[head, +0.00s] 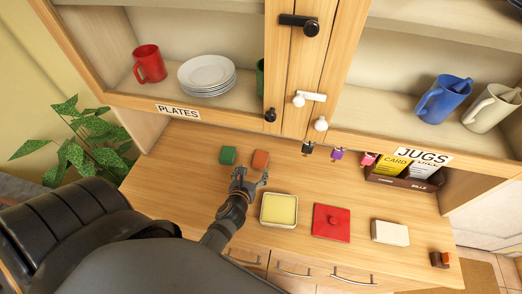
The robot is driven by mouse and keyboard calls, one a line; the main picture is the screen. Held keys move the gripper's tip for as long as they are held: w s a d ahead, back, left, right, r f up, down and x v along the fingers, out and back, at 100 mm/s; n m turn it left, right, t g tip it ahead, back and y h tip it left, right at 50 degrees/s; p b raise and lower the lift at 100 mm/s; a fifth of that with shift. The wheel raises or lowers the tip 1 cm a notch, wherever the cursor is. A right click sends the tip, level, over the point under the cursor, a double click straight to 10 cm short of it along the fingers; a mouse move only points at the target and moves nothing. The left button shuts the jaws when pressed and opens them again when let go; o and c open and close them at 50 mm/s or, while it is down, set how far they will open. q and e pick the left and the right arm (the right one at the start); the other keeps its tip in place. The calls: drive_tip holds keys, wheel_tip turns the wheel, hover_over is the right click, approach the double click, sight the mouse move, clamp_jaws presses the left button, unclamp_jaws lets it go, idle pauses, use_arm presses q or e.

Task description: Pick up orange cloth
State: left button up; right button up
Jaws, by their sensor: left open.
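The orange cloth (260,159) is a small folded square lying on the wooden worktop, below the plates cupboard. A similar green cloth (228,155) lies just to its left. My left gripper (250,177) is open and empty, just on the near side of the orange cloth, with its fingers pointing toward it. A small gap shows between the fingers and the cloth; the height of the gripper above the worktop is hard to tell. My right gripper is not in view.
A tin with yellow contents (263,211), a red square lid (331,222) and a cream block (390,232) stand along the front of the worktop. Above are white plates (207,73) and a red mug (149,63). A plant (82,142) stands at the left.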

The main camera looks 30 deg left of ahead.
sight(260, 159)
use_arm(q)
drive_tip(key=shift+d+m, duration=0.2)
drive_tip(key=shift+m, duration=0.3)
drive_tip(key=shift+s+d+r+t, duration=0.1)
drive_tip(key=shift+r+t, duration=0.05)
drive_tip(key=shift+t, duration=0.15)
drive_tip(key=shift+x, duration=0.85)
drive_tip(key=x, duration=0.3)
drive_tip(key=shift+w, duration=0.2)
drive_tip(key=shift+w+f+b, duration=0.3)
drive_tip(key=shift+w+f, duration=0.05)
drive_tip(key=shift+w, duration=0.05)
drive_tip(key=x, duration=0.3)
drive_tip(key=shift+w+f+b, duration=0.25)
drive_tip(key=shift+w+b, duration=0.05)
drive_tip(key=shift+w+f, duration=0.15)
drive_tip(key=shift+w, duration=0.1)
drive_tip(key=shift+s, duration=0.2)
drive_tip(key=c, duration=0.5)
drive_tip(key=shift+w, duration=0.1)
drive_tip(key=c, duration=0.6)
drive_tip(key=shift+o, duration=0.2)
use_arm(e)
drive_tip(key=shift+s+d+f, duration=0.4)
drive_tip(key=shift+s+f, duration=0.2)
